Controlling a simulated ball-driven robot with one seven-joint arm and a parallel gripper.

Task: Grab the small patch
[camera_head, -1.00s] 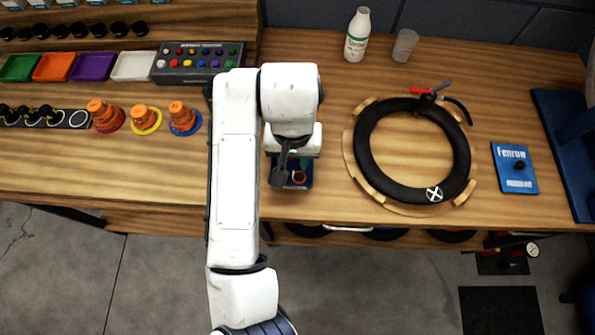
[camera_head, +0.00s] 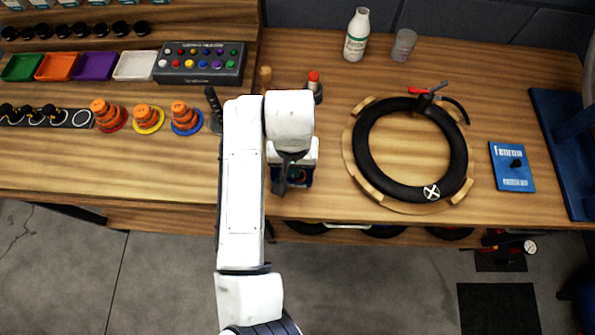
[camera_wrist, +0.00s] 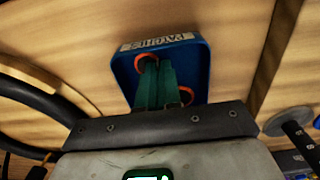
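A blue tray (camera_wrist: 203,70) labelled "PATCHES" lies on the bench in the wrist view. It is mostly hidden under my wrist in the head view (camera_head: 305,180). An orange-red ring-shaped patch (camera_wrist: 139,63) lies at its upper left, partly covered by my fingertips. A smaller-looking red ring-shaped patch (camera_wrist: 187,92) shows right of my fingers, partly hidden. My gripper (camera_wrist: 157,64) points into the tray, its two green fingers close together side by side. Nothing is clearly seen between them. I cannot tell whether the tips touch a patch.
A black tyre (camera_head: 365,165) sits on a wooden ring stand right of my arm. A red-capped small bottle (camera_head: 314,82) and a dark-handled tool (camera_head: 213,103) are near my arm. A bottle (camera_head: 356,35) and cup (camera_head: 403,45) stand behind. A blue booklet (camera_head: 511,165) lies right.

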